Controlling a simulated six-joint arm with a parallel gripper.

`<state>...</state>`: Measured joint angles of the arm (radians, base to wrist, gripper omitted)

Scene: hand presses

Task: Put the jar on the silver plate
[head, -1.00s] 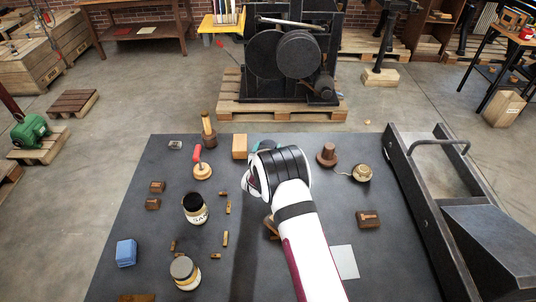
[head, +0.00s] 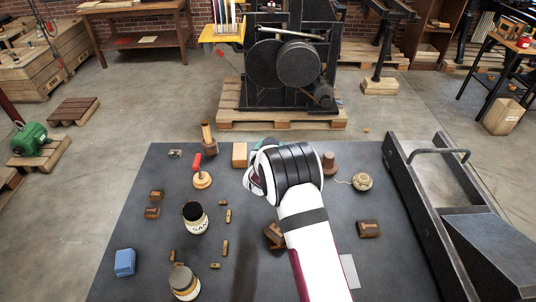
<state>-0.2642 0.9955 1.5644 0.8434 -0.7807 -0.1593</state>
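A jar with a black lid and pale label (head: 195,218) stands upright on the left half of the dark table. A second jar with a grey lid (head: 184,284) stands nearer the front edge. A flat pale silver rectangle (head: 350,270), which looks like the silver plate, lies right of my arm and is partly covered by it. My gripper (head: 252,178) is over the middle of the table, to the right of and beyond both jars. My wrist hides most of its fingers, so I cannot see whether they are open or what is between them.
A red-handled tool (head: 201,177), a wooden block (head: 240,154) and a brown knob-shaped piece (head: 329,163) stand at the back. A twine ball (head: 361,181) and wooden block (head: 368,228) lie right. Small wooden pieces surround the jars. A black metal press bed (head: 412,205) borders the right.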

